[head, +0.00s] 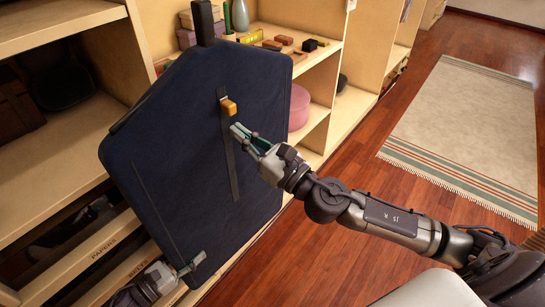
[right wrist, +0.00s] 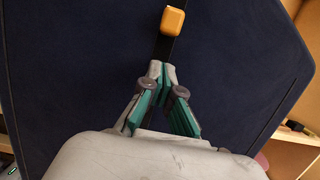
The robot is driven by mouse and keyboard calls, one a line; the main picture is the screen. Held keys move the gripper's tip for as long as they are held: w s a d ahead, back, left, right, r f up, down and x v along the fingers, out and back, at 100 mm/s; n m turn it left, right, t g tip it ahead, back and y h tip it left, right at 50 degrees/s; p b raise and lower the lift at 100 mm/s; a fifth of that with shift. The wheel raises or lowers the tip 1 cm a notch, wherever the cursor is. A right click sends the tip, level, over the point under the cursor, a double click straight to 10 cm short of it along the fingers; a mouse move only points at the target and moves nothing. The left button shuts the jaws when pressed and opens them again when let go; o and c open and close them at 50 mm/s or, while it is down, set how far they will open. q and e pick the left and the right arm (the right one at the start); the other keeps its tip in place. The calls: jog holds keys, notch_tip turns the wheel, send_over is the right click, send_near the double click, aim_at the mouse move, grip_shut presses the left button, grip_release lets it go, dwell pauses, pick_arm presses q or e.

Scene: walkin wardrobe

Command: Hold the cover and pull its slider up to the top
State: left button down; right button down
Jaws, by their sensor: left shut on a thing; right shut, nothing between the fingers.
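The dark blue cover (head: 185,130) hangs upright in front of the shelves, with a black hook piece at its top. A black zipper strip (head: 231,165) runs down its front. The orange slider (head: 229,107) sits near the strip's upper end; it also shows in the right wrist view (right wrist: 172,21). My right gripper (head: 236,129) is shut and empty just below the slider, apart from it, over the strip; its fingertips (right wrist: 160,69) show in the wrist view. My left gripper (head: 198,260) is shut on the cover's lower edge.
Wooden shelves stand behind the cover, holding small boxes (head: 285,40), a vase (head: 240,15) and a pink round box (head: 299,108). A striped rug (head: 465,130) lies on the wooden floor at right. Floor around my right arm is clear.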

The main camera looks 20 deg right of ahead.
pick_arm(q)
jog(key=shift+f, duration=0.1)
pick_arm(e)
jog(key=v, duration=1)
jog(key=shift+f, duration=0.4)
pick_arm(q)
jog(key=shift+c, duration=2.3)
grip_release()
